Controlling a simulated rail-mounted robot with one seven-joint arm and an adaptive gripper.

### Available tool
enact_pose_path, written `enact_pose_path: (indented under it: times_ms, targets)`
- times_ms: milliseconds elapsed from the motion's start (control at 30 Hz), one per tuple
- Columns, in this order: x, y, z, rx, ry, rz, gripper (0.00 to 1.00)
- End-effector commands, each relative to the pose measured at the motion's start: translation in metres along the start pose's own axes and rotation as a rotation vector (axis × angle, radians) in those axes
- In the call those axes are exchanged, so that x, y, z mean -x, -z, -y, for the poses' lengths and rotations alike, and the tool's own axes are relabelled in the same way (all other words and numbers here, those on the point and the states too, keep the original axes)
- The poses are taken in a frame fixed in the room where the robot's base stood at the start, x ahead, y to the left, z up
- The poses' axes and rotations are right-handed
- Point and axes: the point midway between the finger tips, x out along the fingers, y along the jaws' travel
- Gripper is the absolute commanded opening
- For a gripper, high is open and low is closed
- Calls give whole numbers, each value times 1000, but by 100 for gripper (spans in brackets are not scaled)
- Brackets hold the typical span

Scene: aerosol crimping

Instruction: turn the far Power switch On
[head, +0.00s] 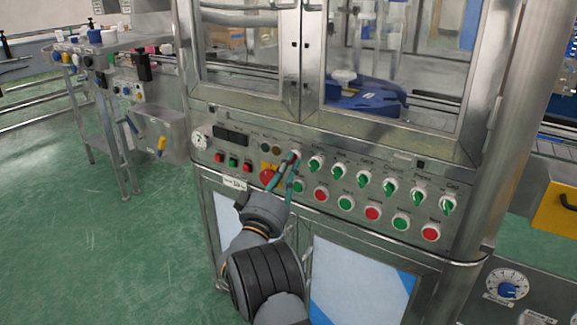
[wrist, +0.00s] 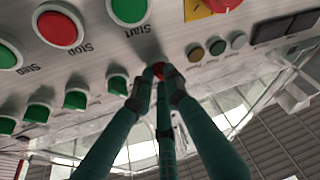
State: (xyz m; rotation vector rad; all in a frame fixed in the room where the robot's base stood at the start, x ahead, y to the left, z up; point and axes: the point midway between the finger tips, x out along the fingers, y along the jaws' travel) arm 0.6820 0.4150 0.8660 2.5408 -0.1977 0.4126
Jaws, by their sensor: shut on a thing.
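The far Power switch (wrist: 160,69) is the small reddish knob at the end of the upper switch row; its label is not readable. My gripper (head: 295,160) reaches up to it on the steel control panel (head: 330,211). In the wrist view, the fingertips of my gripper (wrist: 158,82) are closed around the knob and hide most of it. Only a bit of red shows between them, so its turned position cannot be told.
A row of green selector switches, the nearest one (head: 316,163), runs right of my gripper. Red and green push buttons (head: 321,194) lie below. A red emergency stop (head: 267,176) on yellow sits close on the left. Glass doors (head: 395,65) stand above.

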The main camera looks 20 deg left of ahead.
Motion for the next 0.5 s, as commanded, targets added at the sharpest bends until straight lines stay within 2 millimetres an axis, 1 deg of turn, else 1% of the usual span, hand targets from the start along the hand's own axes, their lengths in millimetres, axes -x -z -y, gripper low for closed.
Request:
enact_pose_path:
  times_ms: [33, 133, 500]
  targets:
    - [0, 0, 0, 0, 0, 0, 6]
    - [0, 0, 0, 0, 0, 0, 0]
    - [0, -1, 1, -5, -2, -1, 0]
